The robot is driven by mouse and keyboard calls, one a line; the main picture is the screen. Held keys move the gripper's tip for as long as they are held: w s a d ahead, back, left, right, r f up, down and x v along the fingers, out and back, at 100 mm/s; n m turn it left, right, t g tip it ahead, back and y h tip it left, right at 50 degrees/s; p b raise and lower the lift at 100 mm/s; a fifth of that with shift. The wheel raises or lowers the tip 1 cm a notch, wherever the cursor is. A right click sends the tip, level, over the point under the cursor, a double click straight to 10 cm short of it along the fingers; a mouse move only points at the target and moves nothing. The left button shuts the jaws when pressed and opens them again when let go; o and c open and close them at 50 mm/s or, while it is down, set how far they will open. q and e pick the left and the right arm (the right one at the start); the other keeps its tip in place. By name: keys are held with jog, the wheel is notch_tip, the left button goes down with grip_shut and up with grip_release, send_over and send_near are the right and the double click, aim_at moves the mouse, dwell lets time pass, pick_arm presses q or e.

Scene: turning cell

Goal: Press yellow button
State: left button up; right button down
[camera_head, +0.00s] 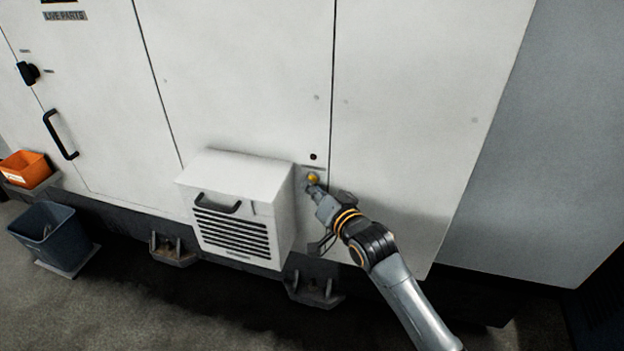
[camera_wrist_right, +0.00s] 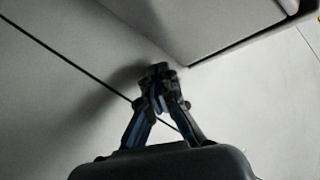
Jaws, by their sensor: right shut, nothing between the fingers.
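The yellow button (camera_head: 313,178) is on the white machine front, just right of the vented box. My right gripper (camera_head: 311,187) is at the button, its fingertips just below it in the head view. I cannot tell whether they touch it. In the right wrist view the gripper's fingers (camera_wrist_right: 158,72) are together at the tips, with nothing between them, close to the white panel. The button does not show there; the fingers may hide it. My left gripper is not in view.
A white box with a louvred front and black handle (camera_head: 235,205) juts out left of the button. A small black knob (camera_head: 313,156) is above the button. An orange bin (camera_head: 25,168) and a blue-grey bin (camera_head: 52,235) stand far left.

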jog(key=shift+s+a+p, duration=0.15)
jog(key=shift+s+p, duration=0.2)
jog(key=shift+s, duration=0.2)
jog(key=s+p, duration=0.1)
jog(key=s+a+p, duration=0.1)
jog(key=s, duration=0.1)
jog(key=s+p, duration=0.1)
jog(key=shift+s+a, duration=0.3)
jog(key=shift+s, duration=0.1)
dwell(0.4)
